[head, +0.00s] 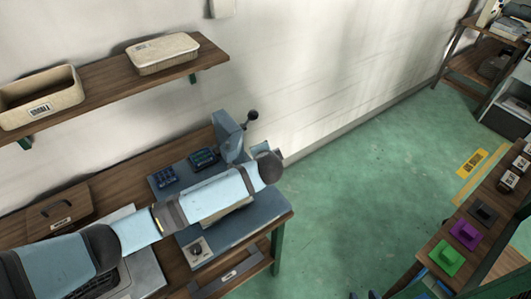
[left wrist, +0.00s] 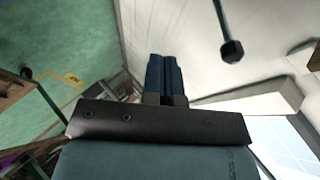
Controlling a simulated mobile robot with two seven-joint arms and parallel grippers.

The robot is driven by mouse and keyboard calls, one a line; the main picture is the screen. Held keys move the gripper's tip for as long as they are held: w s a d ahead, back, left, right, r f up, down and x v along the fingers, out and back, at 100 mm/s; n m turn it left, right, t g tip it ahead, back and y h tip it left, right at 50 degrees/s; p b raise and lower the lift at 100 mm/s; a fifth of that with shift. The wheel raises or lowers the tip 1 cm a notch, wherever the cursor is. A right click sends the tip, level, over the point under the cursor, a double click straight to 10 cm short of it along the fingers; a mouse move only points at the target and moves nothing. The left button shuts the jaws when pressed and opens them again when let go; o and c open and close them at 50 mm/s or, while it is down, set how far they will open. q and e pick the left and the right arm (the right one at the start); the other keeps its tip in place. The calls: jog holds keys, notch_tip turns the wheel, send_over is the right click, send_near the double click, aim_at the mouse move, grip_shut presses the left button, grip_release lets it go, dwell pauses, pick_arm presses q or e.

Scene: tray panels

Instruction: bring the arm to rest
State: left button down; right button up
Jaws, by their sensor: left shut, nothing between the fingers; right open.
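My left arm (head: 208,200) comes in from the lower left in the head view and reaches over the workbench. Its dark rounded joint is near the bench's right end. My left gripper (left wrist: 165,75) shows in the left wrist view with its two dark blue fingers side by side, shut and empty. It points toward the pale wall, touching nothing that I can see. In the head view I cannot make out its fingers.
The workbench (head: 275,214) bears a blue-grey machine (head: 229,135) with a black-knobbed lever. A wall shelf (head: 108,72) with two baskets hangs above. Green floor between is clear.

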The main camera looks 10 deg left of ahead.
pick_arm(q)
jog(key=s+d+f+n+g+h, duration=0.1)
jog(key=s+f+h, duration=0.2)
jog(key=s+f, duration=0.35)
jog(key=s+d+f+n+h, duration=0.1)
jog(key=s+f+n+h, duration=0.15)
jog(key=s, duration=0.65)
jog(key=s+a+f+n+t, duration=0.1)
jog(key=s+a+n, duration=0.1)
jog(key=s+a, duration=0.4)
jog(key=s+a+n, duration=0.2)
jog(key=s+a, duration=0.4)
jog(key=s, duration=0.5)
jog(key=shift+s+f+n+t, duration=0.2)
jog(key=shift+f+n+t, duration=0.15)
jog(key=shift+f+t, duration=0.05)
